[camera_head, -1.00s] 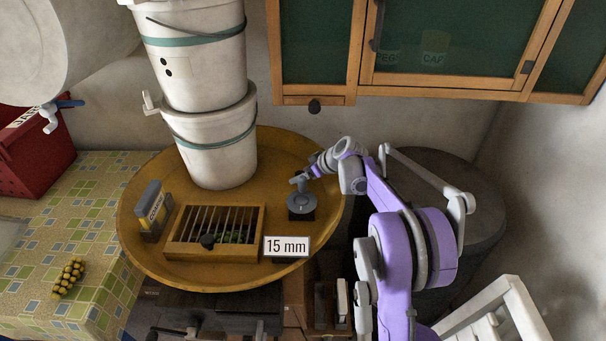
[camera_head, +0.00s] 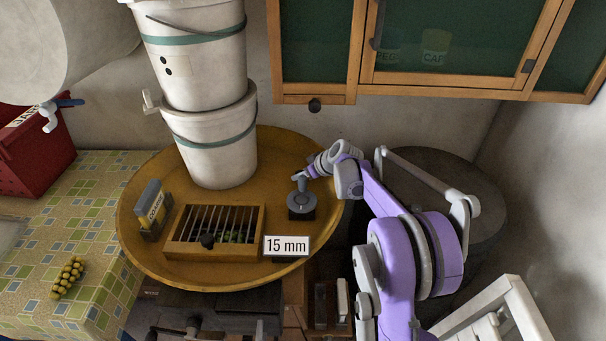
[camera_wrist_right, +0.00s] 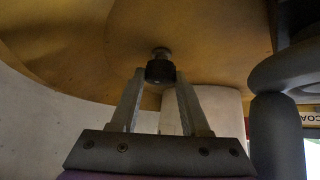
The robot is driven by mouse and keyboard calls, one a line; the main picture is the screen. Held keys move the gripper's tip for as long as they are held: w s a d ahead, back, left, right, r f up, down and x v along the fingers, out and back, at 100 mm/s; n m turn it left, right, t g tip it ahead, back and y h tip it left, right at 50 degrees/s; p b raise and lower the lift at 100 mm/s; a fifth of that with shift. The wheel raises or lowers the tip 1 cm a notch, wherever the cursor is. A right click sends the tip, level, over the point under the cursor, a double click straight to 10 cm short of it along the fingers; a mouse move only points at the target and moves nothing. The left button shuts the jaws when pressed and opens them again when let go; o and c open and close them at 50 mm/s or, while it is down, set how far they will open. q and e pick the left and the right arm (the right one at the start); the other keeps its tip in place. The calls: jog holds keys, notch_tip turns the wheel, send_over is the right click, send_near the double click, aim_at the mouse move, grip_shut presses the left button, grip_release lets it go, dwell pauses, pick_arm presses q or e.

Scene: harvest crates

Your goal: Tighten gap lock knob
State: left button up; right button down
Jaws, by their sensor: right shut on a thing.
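My right gripper (camera_head: 308,174) reaches in from the right, low over the right side of the round yellow tray (camera_head: 140,245). In the right wrist view, the fingers (camera_wrist_right: 158,88) are closed on a small dark knob (camera_wrist_right: 160,70) on a short stem against the yellow surface. My left gripper is out of view.
Two stacked white buckets (camera_head: 210,145) stand at the tray's back, close to the gripper. A grey and yellow box (camera_head: 150,210) stands on its left side. A wooden cabinet (camera_head: 440,92) hangs above. A dark barrel (camera_head: 485,185) is behind my arm.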

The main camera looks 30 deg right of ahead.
jog(key=shift+c, duration=1.9)
grip_release()
jog(key=v, duration=1.1)
